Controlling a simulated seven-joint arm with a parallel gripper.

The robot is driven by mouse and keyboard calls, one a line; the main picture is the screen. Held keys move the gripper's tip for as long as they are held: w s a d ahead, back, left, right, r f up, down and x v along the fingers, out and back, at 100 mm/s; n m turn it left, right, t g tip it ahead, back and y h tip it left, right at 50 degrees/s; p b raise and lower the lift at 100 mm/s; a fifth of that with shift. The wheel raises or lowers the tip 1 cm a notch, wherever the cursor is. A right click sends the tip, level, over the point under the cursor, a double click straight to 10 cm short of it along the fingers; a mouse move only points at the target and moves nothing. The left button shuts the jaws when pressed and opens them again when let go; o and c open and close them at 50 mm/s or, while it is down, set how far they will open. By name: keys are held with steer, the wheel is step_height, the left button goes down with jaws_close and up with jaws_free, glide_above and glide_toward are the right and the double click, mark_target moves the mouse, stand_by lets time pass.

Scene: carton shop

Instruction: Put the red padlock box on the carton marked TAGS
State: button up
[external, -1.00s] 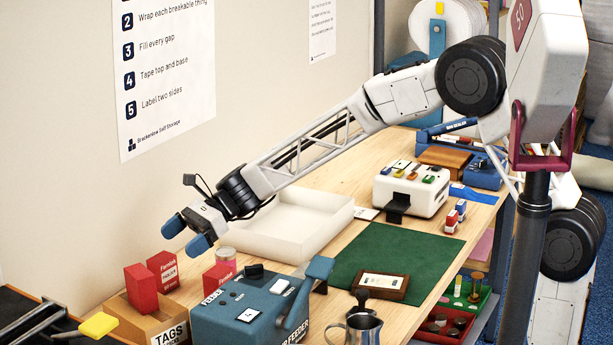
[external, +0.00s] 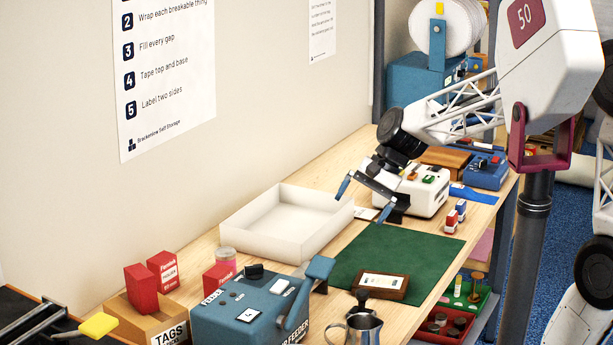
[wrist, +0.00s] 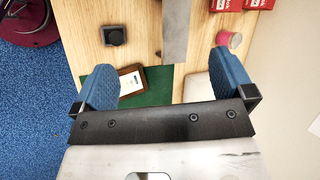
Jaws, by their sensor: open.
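The brown carton marked TAGS (external: 168,328) sits at the front left of the bench. One red box (external: 142,291) stands upright on top of it, with its label side not visible. A second red box with white padlock lettering (external: 166,271) stands just behind it; whether its base is on the carton is hidden. A third red box (external: 214,276) is partly hidden behind the blue feeder. My gripper (external: 365,200) is open and empty, well away from the boxes, above the bench near the white machine. In the wrist view its two blue fingers (wrist: 165,85) are spread apart.
The blue feeder (external: 235,312) stands right of the carton.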

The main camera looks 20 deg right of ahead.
steer(key=s+d+f+n+t+h, duration=0.1)
steer(key=s+d+n+h, duration=0.1)
steer(key=s+d, duration=0.3)
steer(key=s+d+f+n+t+h, duration=0.1)
steer(key=s+d, duration=0.5)
steer(key=d, duration=0.6)
steer(key=s+d+f+n+t+h, duration=0.1)
steer(key=s+d+n+h, duration=0.1)
steer(key=s+d, duration=0.3)
steer(key=d+h, duration=0.1)
steer(key=d, duration=0.3)
steer(key=shift+s+n+h, duration=0.3)
steer(key=shift+s+h, duration=0.05)
steer(key=shift+h, duration=0.05)
